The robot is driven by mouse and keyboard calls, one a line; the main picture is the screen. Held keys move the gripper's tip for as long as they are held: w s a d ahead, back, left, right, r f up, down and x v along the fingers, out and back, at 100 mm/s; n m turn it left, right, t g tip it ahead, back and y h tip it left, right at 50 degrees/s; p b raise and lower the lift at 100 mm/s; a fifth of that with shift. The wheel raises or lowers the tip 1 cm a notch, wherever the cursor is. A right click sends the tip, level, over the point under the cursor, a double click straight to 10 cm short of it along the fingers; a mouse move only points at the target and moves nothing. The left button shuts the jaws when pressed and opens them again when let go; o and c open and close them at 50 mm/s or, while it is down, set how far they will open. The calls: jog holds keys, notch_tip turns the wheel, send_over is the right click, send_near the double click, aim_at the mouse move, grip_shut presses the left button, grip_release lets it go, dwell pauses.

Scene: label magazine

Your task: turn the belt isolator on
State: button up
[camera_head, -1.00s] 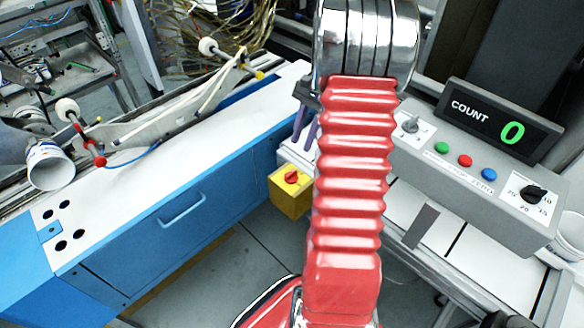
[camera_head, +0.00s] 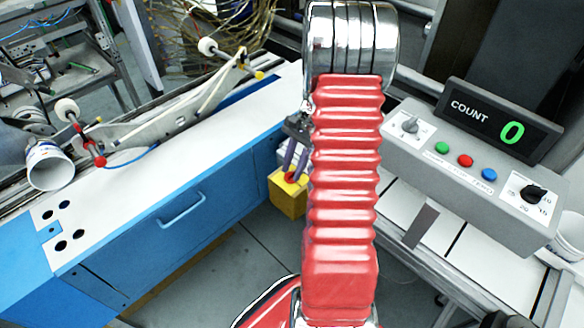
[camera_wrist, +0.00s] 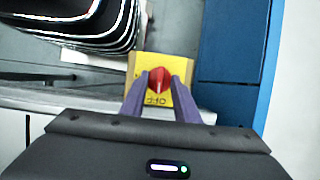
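The belt isolator is a yellow box (camera_head: 288,201) with a red rotary knob (camera_head: 290,177), low between the blue bench and the grey counter console. In the wrist view the yellow face (camera_wrist: 174,62) shows the red knob (camera_wrist: 159,80) with a pale pointer mark lying along the picture's vertical. Small dark lettering sits beside the knob, partly hidden. My gripper (camera_wrist: 160,88) is open, with one purple finger on each side of the knob. I cannot tell whether the fingertips touch it. In the head view my gripper (camera_head: 296,160) is just above the knob and partly covers it.
The blue bench (camera_head: 140,240) with a white top stands left of the isolator. The grey console (camera_head: 455,165) with buttons, dials and a COUNT display (camera_head: 500,122) reading 0 stands right. Grey floor (camera_head: 262,243) lies open in front of the isolator.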

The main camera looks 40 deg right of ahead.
grip_shut()
jog(key=shift+a, duration=0.1)
dwell(0.4)
